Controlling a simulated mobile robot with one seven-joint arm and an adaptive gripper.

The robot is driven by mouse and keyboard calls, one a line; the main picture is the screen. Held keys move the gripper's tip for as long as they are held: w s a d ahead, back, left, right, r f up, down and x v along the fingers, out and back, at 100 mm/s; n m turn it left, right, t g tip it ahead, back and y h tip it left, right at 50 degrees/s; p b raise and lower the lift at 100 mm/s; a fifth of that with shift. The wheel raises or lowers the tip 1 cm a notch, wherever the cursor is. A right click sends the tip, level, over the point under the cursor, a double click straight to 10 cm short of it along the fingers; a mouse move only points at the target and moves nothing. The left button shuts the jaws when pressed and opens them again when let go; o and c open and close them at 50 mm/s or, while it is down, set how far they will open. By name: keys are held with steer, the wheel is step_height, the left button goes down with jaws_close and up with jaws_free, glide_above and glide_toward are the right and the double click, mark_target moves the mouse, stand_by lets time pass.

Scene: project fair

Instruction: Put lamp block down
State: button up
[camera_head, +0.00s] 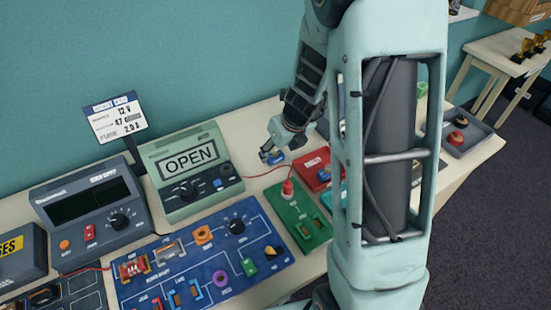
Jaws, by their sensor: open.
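My gripper (273,146) is open at the back of the table, right of the green OPEN meter. A small dark-blue block (276,159) is at its fingertips, partly covered by them; it may be the lamp block. I cannot tell whether the fingers touch it or whether it rests fully on the table. A red lead runs close to it from the meter side. My arm hides part of the table to the right.
The OPEN meter (205,190), grey supply (65,232), blue circuit board (187,295), green board (316,236) with a red-topped part, and red box (308,176) crowd the table (250,128). Bare tabletop shows behind the gripper.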

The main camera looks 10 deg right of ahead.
mark_target(277, 153)
steer(key=b+x, duration=0.1)
steer(key=x, duration=0.3)
steer(key=shift+w+d+f, duration=0.1)
steer(key=shift+w+d, duration=0.05)
steer(key=shift+w, duration=0.1)
steer(key=c, duration=1.3)
steer(key=shift+c, duration=0.2)
